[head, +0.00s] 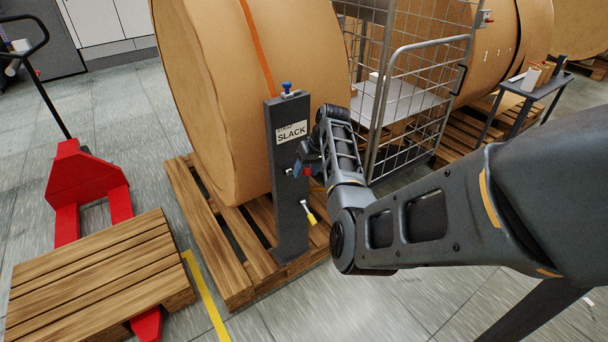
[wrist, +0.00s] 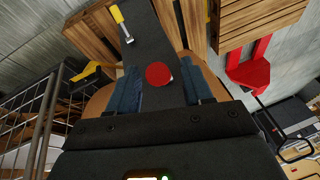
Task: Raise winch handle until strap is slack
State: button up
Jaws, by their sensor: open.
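A dark grey post (head: 290,200) stands upright on the pallet in front of the big brown roll (head: 215,90), with a "SLACK" label (head: 291,132). An orange strap (head: 258,45) runs over the roll to behind the post. A handle with a yellow grip and metal shank (head: 308,212) sits low on the post, hanging down at a slant; it also shows in the wrist view (wrist: 122,22). My gripper (head: 302,170) is open beside the post, above the yellow-gripped handle. In the wrist view its blue-padded fingers (wrist: 160,90) straddle a red disc (wrist: 158,74) on the post. Contact cannot be told.
A blue knob (head: 287,87) tops the post. A wire cage trolley (head: 425,80) stands close right of my gripper. A red pallet jack (head: 85,185) and wooden pallet (head: 95,275) are at left. Floor (head: 400,310) is clear in front.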

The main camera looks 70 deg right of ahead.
jog(key=shift+v, duration=2.2)
jog(key=shift+f, duration=0.1)
jog(key=s+a+f+n+h, duration=0.25)
jog(key=s+a+f, duration=0.25)
jog(key=a+f, duration=0.5)
jog(key=s+a+r+n+t+h, duration=0.1)
jog(key=s+a+t, duration=0.15)
jog(key=a, duration=0.45)
jog(key=s+a+r+n+t+h, duration=0.1)
jog(key=s+a+n, duration=0.15)
jog(key=a, duration=0.55)
jog(key=s+a+r+n+t+y, duration=0.1)
jog(key=s+a+r+t+y, duration=0.1)
jog(key=s+a+r, duration=0.5)
jog(key=s+a+r+n+t+y, duration=0.2)
jog(key=s+a+r+t, duration=0.3)
jog(key=a+r, duration=1)
jog(key=s+y, duration=0.1)
jog(key=s, duration=0.2)
jog(key=shift+s+r, duration=0.15)
jog(key=shift+r, duration=0.05)
